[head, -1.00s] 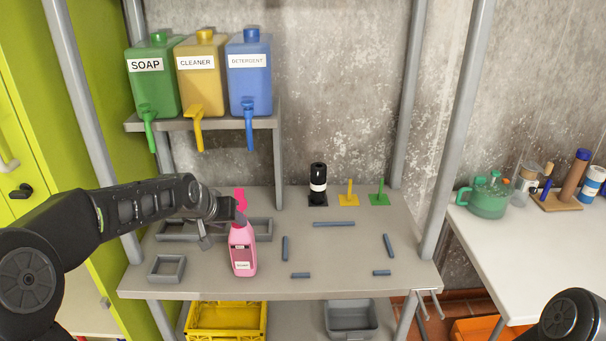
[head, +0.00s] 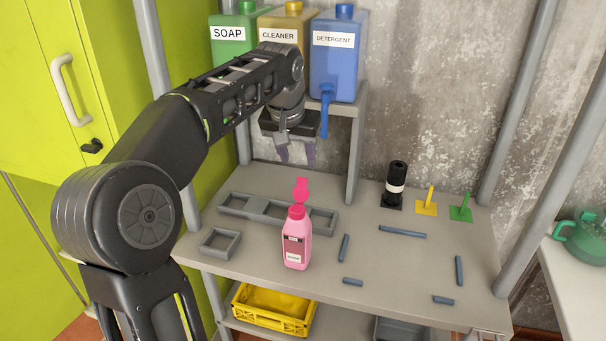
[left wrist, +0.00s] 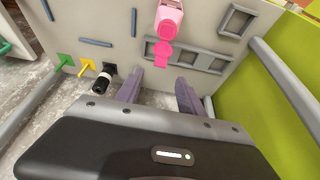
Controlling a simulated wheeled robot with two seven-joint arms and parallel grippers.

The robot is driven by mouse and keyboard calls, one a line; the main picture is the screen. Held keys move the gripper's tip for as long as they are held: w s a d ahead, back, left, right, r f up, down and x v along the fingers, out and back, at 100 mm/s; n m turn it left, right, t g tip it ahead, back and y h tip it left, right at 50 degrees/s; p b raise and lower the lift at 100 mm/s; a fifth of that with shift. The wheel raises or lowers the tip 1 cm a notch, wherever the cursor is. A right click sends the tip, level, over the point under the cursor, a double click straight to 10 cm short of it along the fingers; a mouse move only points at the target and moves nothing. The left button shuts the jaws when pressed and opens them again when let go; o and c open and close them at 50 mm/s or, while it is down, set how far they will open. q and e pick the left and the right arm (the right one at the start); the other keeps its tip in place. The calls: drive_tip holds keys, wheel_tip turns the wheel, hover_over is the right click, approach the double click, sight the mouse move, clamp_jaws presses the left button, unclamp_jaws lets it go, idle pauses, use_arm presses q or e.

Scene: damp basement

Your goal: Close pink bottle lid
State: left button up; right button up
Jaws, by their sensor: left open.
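The pink bottle (head: 296,246) stands upright on the grey table. Its darker pink lid (head: 302,189) is flipped up and open above the neck. In the left wrist view the bottle (left wrist: 171,14) is at the top, with the lid (left wrist: 161,53) hanging toward the fingers. My left gripper (head: 297,153) is open and empty, raised above and behind the bottle, apart from it. Its two purple-grey fingers (left wrist: 158,92) are spread in the wrist view. My right gripper is not in view.
A grey frame tray (head: 262,208) and a small square frame (head: 220,242) lie left of the bottle. Several grey bars lie to its right. The dispenser shelf (head: 356,140) is close to my left gripper.

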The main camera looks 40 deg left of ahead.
sight(302, 178)
use_arm(q)
drive_tip(key=x, duration=0.7)
drive_tip(key=shift+w+a+f+p, duration=0.1)
drive_tip(key=shift+w+f+p, duration=0.05)
drive_tip(key=shift+f+p, duration=0.2)
clamp_jaws()
